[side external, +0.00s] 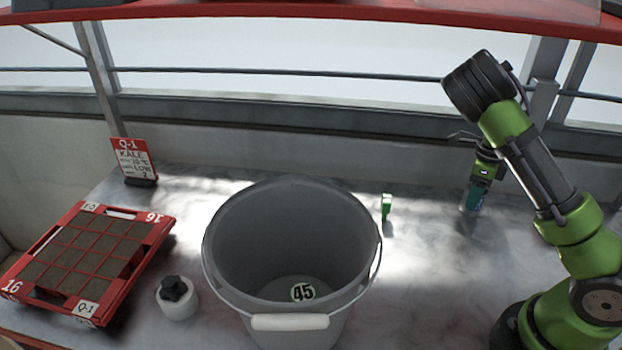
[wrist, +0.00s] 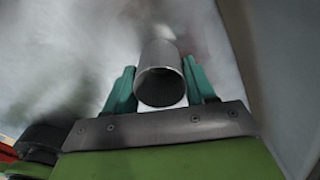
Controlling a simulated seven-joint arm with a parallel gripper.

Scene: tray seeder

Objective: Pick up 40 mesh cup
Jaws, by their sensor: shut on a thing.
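The mesh cup (wrist: 160,55) is a small grey metal cylinder with an open round end facing the wrist camera. No mesh number can be read on it. My gripper (wrist: 159,80) has its two teal fingers on either side of the cup and is shut on it. In the side external view my gripper (side external: 474,194) points down at the right of the bench, with the cup small and mostly hidden between the fingers. I cannot tell whether the cup touches the bench.
A large grey bucket (side external: 222,262) marked 45 stands mid-bench. A small green item (side external: 386,207) is right of it. A red seed tray (side external: 112,296), a white pot with a dark top (side external: 178,305) and a Q-1 kale sign (side external: 134,160) are at left. Bench around my gripper is clear.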

